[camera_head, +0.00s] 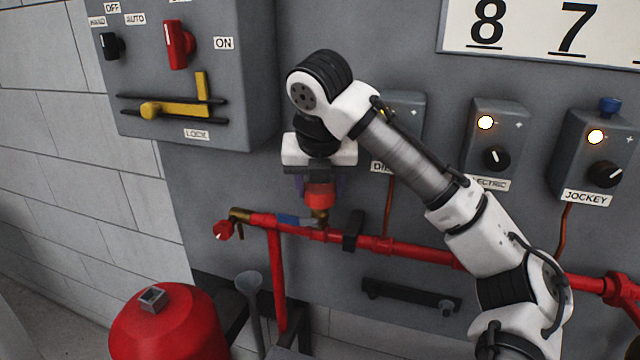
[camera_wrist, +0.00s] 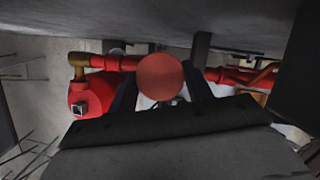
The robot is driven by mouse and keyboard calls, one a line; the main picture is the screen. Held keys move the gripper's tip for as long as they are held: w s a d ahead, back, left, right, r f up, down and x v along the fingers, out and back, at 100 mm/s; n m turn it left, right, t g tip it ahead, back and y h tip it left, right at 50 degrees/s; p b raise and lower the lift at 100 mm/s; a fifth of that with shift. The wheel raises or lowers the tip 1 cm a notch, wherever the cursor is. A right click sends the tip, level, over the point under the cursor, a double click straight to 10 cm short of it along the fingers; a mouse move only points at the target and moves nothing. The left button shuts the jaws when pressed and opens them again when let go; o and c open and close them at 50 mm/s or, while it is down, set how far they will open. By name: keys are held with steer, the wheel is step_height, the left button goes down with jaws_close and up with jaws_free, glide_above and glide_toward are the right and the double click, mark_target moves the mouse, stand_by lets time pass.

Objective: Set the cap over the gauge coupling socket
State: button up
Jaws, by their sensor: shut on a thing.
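My gripper (camera_head: 319,184) points down in front of the grey panel, its dark fingers shut on a red cap (camera_head: 319,198). In the wrist view the cap (camera_wrist: 160,77) is a round red disc between the fingers. Directly under the cap in the head view is the brass gauge coupling socket (camera_head: 319,215), on the red horizontal pipe. The cap's lower edge meets the socket's top in the picture; I cannot tell whether they touch. In the wrist view the cap hides the socket.
The red pipe (camera_head: 420,252) runs along the panel, with a blue-handled valve (camera_head: 290,219) just left of the socket and a black clamp (camera_head: 353,231) to its right. A red tank (camera_head: 168,325) stands lower left. Control boxes (camera_head: 497,135) are on the panel at right.

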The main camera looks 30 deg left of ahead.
steer(key=o, duration=1.1)
steer(key=b+v, duration=0.1)
steer(key=v, duration=1.3)
steer(key=shift+a, duration=0.1)
steer(key=shift+s+f, duration=0.1)
steer(key=shift+f, duration=0.05)
